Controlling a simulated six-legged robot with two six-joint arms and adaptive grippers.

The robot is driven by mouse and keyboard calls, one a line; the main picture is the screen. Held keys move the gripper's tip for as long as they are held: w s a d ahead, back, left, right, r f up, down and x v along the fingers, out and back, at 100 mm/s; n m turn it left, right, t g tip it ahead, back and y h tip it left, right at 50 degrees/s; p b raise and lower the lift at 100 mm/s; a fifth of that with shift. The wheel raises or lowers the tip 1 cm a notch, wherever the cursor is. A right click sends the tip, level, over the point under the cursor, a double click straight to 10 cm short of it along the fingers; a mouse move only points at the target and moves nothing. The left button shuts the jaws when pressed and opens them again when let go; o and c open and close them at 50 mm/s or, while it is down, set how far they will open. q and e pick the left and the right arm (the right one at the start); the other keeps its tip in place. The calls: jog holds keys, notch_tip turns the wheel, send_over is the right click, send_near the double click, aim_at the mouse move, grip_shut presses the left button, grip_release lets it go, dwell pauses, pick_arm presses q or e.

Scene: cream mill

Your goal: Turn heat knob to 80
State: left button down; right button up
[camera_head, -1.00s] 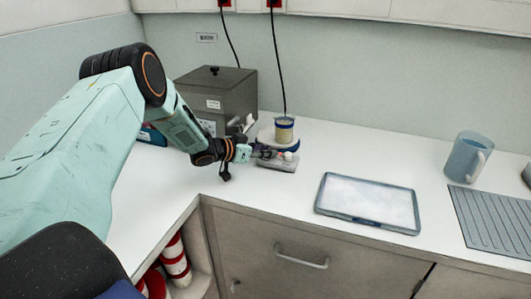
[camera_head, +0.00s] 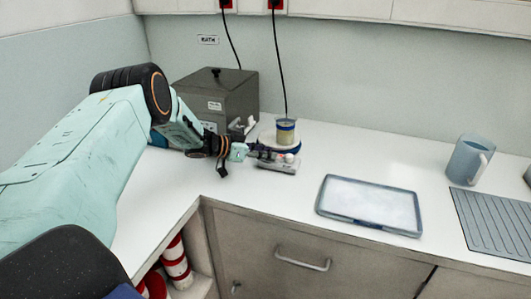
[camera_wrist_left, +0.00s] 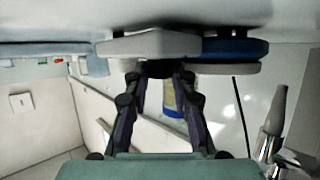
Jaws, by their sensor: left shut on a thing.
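The hotplate (camera_head: 281,166) has a grey base with a blue-rimmed round top and stands on the counter in front of the grey box. A beaker with a blue band (camera_head: 285,131) stands on it. My left gripper (camera_head: 263,151) reaches in from the left to the front of the base. In the left wrist view its fingertips (camera_wrist_left: 158,72) close on a dark knob (camera_wrist_left: 158,67) at the underside of the tilted base. The fingers mostly hide this knob, and no scale or number is readable. A second, white knob (camera_head: 289,157) shows to the right. My right gripper is not in view.
A grey lidded box (camera_head: 222,92) stands behind my left wrist. A blue-framed tray (camera_head: 370,204) lies to the right, with a blue jug (camera_head: 468,160) and a ridged mat (camera_head: 497,219) farther right. The counter between hotplate and tray is clear.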

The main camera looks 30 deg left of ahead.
pick_arm(q)
jog(key=c, duration=1.1)
grip_release()
jog(key=shift+s+a+r, duration=0.2)
jog(key=shift+s+a, duration=0.05)
jog(key=shift+a, duration=0.05)
jog(key=v, duration=0.9)
jog(key=shift+s+r, duration=0.1)
jog(key=shift+s, duration=0.1)
jog(key=shift+v, duration=0.9)
jog(key=shift+d, duration=0.1)
